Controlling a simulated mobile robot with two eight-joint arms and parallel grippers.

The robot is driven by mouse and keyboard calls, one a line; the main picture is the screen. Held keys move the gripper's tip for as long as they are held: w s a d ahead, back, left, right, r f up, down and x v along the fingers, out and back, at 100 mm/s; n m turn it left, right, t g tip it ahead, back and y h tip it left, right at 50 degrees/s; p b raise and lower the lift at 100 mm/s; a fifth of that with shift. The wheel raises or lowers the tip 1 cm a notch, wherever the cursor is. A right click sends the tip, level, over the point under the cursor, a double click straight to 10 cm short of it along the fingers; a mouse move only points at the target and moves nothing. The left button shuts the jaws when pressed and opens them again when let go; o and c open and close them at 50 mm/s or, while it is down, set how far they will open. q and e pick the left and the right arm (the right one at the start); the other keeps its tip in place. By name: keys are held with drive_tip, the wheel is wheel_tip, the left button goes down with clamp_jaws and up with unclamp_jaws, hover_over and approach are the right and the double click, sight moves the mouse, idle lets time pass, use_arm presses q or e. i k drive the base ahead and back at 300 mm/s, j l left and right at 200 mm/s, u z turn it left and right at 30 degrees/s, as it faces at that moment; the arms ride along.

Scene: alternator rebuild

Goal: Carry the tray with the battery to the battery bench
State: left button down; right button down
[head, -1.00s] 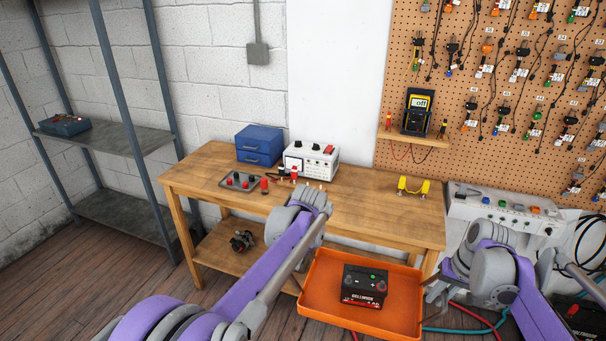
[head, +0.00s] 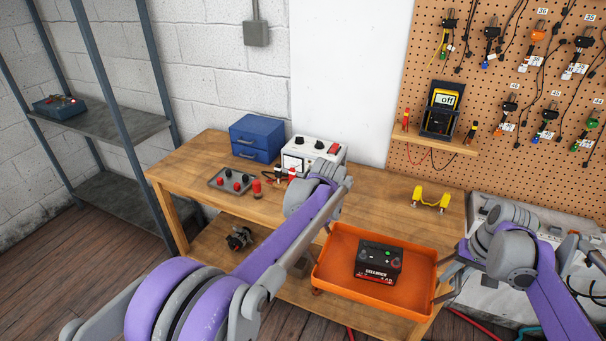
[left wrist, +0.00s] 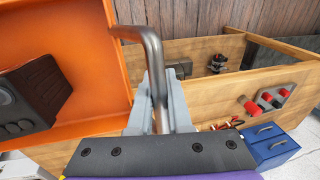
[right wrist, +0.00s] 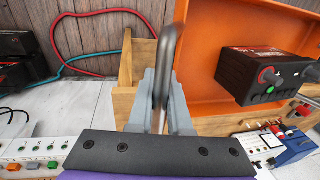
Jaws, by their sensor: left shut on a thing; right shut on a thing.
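The orange tray (head: 335,275) is held level in front of the bench, and in the head view it overlaps the bench's right front part. The black battery (head: 378,262) stands upright in it, right of its middle. My right gripper (head: 446,284) is at the tray's right end. In the right wrist view its fingers (right wrist: 160,100) are shut on a bent metal handle (right wrist: 167,55). In the left wrist view my left gripper (left wrist: 159,100) is shut on the other metal handle (left wrist: 155,60). My left arm hides that grip in the head view.
The wooden bench (head: 385,210) carries a blue drawer box (head: 257,138), a white tester (head: 312,155), a small grey tray (head: 230,181) with terminals and a yellow part (head: 430,198). Its front middle top looks clear. A metal shelf (head: 110,122) stands left.

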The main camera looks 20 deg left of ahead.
sight(390, 229)
drive_tip(key=i, duration=0.9)
